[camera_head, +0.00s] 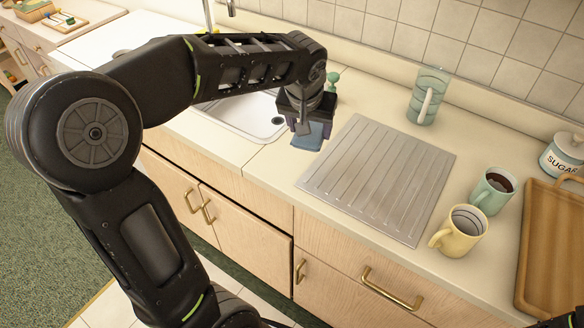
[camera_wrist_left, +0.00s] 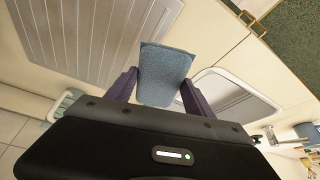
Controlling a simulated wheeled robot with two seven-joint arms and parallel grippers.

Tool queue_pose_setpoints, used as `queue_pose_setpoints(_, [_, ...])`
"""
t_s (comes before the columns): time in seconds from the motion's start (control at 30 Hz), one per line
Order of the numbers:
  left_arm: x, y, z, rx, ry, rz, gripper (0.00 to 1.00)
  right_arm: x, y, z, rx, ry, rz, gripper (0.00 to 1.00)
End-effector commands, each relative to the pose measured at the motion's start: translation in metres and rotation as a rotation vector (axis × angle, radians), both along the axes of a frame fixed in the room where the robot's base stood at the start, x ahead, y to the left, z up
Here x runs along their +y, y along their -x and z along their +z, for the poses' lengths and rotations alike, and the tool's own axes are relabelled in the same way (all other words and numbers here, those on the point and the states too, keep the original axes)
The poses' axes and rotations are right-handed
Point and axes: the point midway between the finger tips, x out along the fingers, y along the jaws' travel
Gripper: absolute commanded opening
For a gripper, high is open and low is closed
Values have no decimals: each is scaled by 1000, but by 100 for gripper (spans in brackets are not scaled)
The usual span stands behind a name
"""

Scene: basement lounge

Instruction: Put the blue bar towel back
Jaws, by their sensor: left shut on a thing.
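The blue bar towel (camera_head: 308,136) is a small folded blue cloth at the right edge of the sink, left of the ribbed metal drainboard. My left gripper (camera_head: 302,122) is above it, pointing down, and is shut on it. In the left wrist view the towel (camera_wrist_left: 165,75) sits between the two dark fingers of my left gripper (camera_wrist_left: 160,92). I cannot tell whether the towel touches the counter. My right gripper is not seen; only a dark bit of my own body shows at the lower right corner.
The ribbed drainboard (camera_head: 380,178) lies right of the towel; the sink (camera_head: 252,112) is left. A glass pitcher (camera_head: 427,96) stands at the back. A green mug (camera_head: 492,191), a yellow mug (camera_head: 459,231), a sugar jar (camera_head: 563,157) and a wooden tray (camera_head: 535,262) fill the right side.

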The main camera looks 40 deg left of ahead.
Motion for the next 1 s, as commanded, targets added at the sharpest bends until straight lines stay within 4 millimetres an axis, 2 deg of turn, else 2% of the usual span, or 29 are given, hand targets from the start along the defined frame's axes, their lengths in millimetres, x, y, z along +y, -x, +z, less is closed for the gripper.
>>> queue_pose_setpoints(0.03, [16, 8, 3, -6, 2, 42, 29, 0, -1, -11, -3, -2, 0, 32])
queue_pose_setpoints(0.17, [34, 23, 17, -1, 6, 94, 29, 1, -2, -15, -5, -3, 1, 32])
queue_pose_setpoints(0.53, [36, 26, 18, 3, 6, 100, 29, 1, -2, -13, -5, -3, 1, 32])
queue_pose_setpoints(0.67, [36, 26, 2, 6, 6, 100, 29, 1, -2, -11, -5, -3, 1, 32])
queue_pose_setpoints(0.9, [36, 26, -38, 5, 6, 99, 29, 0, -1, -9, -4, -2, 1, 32])
queue_pose_setpoints(1.0, [37, 25, -43, 1, 6, 101, 29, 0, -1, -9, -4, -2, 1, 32])
